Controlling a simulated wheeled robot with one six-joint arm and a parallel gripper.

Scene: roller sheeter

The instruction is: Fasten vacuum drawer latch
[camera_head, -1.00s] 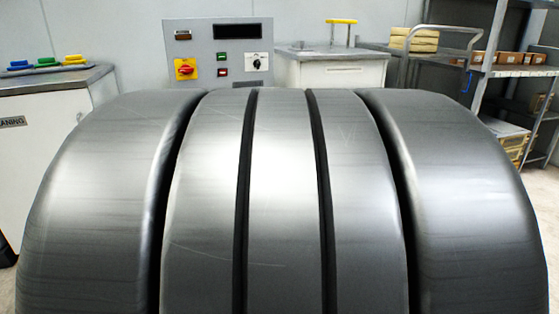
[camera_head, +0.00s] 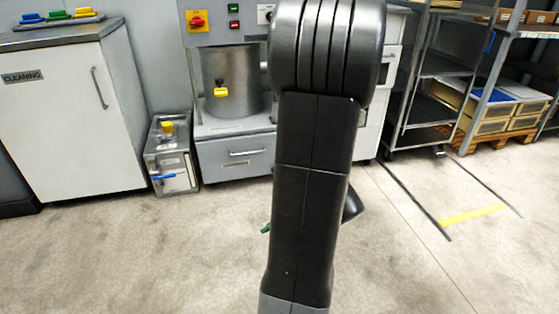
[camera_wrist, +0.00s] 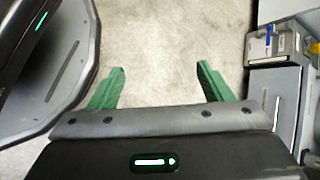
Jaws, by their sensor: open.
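A small grey metal box (camera_head: 170,165), possibly the vacuum unit, stands on the floor beside the white cabinet. It has a yellow knob (camera_head: 168,128) on top and a blue lever (camera_head: 163,177) low on its front. Whether the lever is the latch, I cannot tell. The box also shows at the upper right of the wrist view (camera_wrist: 277,42). My gripper (camera_wrist: 160,78) is open and empty over the floor, its green fingers wide apart, clear of the box. In the head view my arm hides most of it; only a green fingertip shows.
A machine with a steel cylinder (camera_head: 231,82) and a closed grey drawer (camera_head: 235,157) stands right of the box. The white cleaning cabinet (camera_head: 75,120) is at left. Shelving (camera_head: 440,80) stands at right. The floor (camera_head: 150,260) in front is clear.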

